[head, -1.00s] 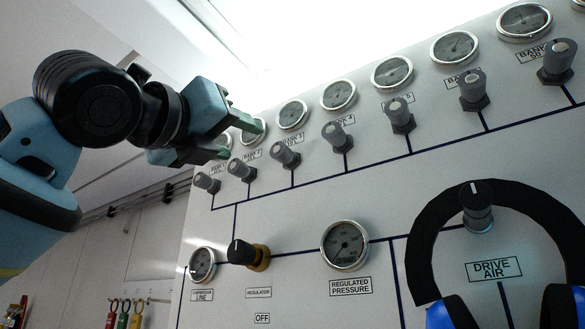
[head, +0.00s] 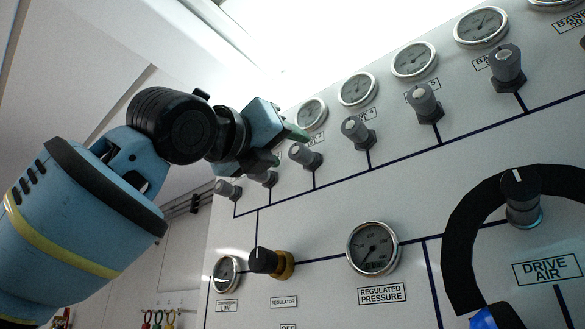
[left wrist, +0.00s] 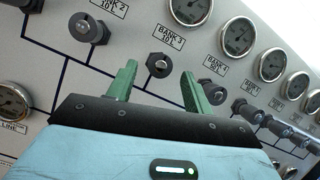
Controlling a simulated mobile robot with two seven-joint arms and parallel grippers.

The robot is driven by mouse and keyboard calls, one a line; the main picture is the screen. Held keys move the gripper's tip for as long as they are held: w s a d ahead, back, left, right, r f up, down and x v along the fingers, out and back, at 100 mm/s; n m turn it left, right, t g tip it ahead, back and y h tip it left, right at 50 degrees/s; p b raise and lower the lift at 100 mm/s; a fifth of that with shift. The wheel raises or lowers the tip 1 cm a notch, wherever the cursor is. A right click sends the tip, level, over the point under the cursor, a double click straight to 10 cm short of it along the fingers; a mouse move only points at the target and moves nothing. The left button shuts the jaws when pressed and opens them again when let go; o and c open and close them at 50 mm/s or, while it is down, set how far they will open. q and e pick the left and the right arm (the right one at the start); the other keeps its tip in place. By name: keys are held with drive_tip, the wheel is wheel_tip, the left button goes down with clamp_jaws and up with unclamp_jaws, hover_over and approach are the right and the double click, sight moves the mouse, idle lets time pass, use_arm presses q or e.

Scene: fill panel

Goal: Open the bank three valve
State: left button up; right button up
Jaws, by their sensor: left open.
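The bank three valve is a grey knob (head: 305,156) on a dark hex base, third from the left in the panel's upper row. In the left wrist view the knob (left wrist: 158,65) sits under the BANK 3 label (left wrist: 168,37). My left gripper (head: 284,147) is open, just left of this knob in the head view. In the left wrist view the gripper (left wrist: 158,76) has green fingers on either side of the knob in the picture, with nothing between them touching it visibly. My right gripper is not in view.
Similar bank knobs stand close on both sides, including bank two (left wrist: 90,27) and bank four (left wrist: 211,92). Below are a regulator knob (head: 268,262) and a regulated pressure gauge (head: 373,248). A black band (head: 455,235) with blue parts hangs around the drive air knob (head: 521,190).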

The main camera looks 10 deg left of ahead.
sight(295, 150)
use_arm(q)
drive_tip(key=shift+x, duration=1.6)
drive_tip(key=c, duration=1)
